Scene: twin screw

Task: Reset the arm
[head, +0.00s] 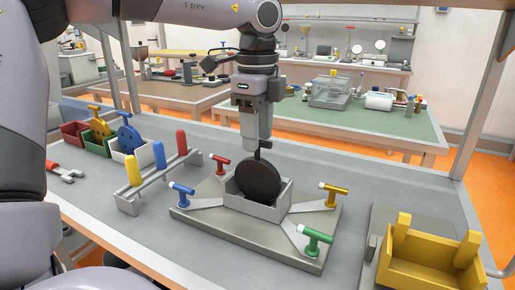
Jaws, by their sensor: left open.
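My left gripper (258,142) points straight down from the arm at the top, just above a black disc (260,181). The jaws are open, and I cannot tell whether they touch the black knob on top of the disc. The disc stands upright in a grey box (287,196) on a grey plate (240,240). Around the box are T-handled screws: red (220,163) at the back, blue (182,191) at the left, yellow (335,192) at the right and green (316,236) in front. My right gripper is out of view.
A rack (140,185) with yellow, blue and red handles stands left of the plate. Red, green and white bins (135,158) with yellow and blue discs stand behind it. A yellow container (425,265) is at the front right. A red-handled tool (66,173) lies at the left.

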